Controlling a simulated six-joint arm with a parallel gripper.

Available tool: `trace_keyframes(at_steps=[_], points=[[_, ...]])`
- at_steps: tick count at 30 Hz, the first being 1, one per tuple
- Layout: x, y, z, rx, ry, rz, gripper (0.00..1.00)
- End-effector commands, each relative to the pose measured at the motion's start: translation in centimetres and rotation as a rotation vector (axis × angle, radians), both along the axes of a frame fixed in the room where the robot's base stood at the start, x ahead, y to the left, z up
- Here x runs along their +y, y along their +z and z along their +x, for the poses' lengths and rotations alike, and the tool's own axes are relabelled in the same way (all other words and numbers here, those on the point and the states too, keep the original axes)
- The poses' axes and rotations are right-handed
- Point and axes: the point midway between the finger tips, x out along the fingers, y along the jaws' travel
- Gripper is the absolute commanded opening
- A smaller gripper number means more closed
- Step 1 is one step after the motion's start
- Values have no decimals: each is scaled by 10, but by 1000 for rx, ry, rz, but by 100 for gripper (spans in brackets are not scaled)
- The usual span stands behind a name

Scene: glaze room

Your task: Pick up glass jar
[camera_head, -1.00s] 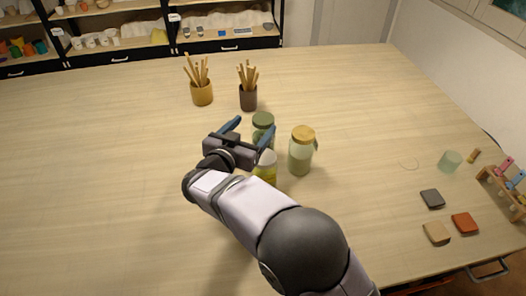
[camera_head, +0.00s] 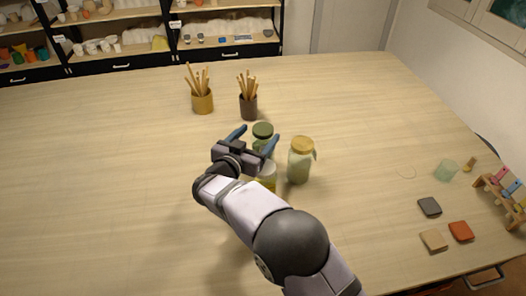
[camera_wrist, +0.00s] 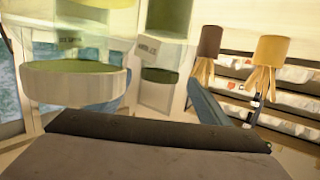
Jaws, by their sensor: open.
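Three glass jars stand close together mid-table. One has a dark green lid (camera_head: 263,130), one a cork-coloured lid (camera_head: 302,145) with pale green contents and a tag, and one a pale lid with yellowish contents (camera_head: 266,184), partly hidden by my arm. My gripper (camera_head: 253,139) is open, its blue fingers spread near the green-lidded jar, which shows between and just beyond them. I cannot tell if they touch it. The wrist view looks upside down. It shows a large labelled jar with a pale lid (camera_wrist: 75,90) close at left, another labelled jar (camera_wrist: 162,50) at centre, and a blue finger.
A tan cup (camera_head: 202,103) and a dark brown cup (camera_head: 248,107), both holding wooden tools, stand behind the jars. At right are square tiles (camera_head: 461,231), a small greenish glass (camera_head: 446,170) and a wooden rack (camera_head: 495,195). The table's left side is clear.

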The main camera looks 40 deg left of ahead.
Motion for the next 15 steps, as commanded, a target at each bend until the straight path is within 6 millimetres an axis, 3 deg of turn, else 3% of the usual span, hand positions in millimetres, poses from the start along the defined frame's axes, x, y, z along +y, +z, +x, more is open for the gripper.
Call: trace_keyframes(at_steps=[6,15], points=[[4,-3,20,-1,0,0,72],[4,-5,22,0,1,0,69]])
